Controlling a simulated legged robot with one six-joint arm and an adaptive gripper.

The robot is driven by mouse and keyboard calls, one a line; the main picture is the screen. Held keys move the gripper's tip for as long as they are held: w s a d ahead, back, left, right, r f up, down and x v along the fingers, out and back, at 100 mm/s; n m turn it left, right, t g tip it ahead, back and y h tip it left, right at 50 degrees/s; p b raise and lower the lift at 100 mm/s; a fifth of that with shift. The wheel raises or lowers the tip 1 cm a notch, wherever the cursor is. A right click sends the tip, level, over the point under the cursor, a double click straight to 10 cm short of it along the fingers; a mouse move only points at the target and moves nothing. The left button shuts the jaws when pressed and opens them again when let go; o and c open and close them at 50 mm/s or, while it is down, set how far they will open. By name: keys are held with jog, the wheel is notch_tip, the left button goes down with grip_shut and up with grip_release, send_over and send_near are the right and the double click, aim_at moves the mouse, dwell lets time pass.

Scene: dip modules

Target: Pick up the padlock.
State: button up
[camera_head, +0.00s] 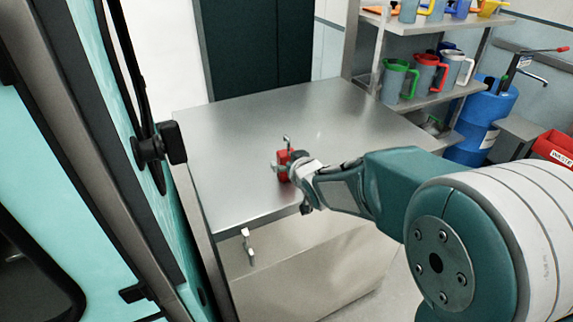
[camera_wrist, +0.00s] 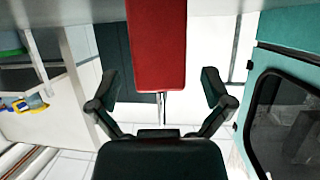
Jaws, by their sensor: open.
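The padlock (camera_head: 283,158) has a red body and a thin silver shackle, and appears to stand on the metal table (camera_head: 240,125) with the shackle up. In the wrist view the padlock's red body (camera_wrist: 157,45) fills the upper middle, and its shackle points down in the picture. My gripper (camera_head: 296,167) is at the padlock, low over the table, and hides part of it in the head view. In the wrist view my gripper (camera_wrist: 157,97) is open, one finger on each side of the padlock's line, with visible gaps on both sides.
A shelf (camera_head: 440,97) with several coloured jugs stands behind the table at right. A blue drum (camera_head: 485,120) and a red bin (camera_head: 555,148) are farther right. A teal cabinet with a dark door frame (camera_head: 100,130) stands close at left. The rest of the tabletop is clear.

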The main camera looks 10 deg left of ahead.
jog(key=shift+x, duration=1.2)
jog(key=c, duration=1.2)
jog(key=shift+r, duration=0.1)
jog(key=shift+c, duration=0.2)
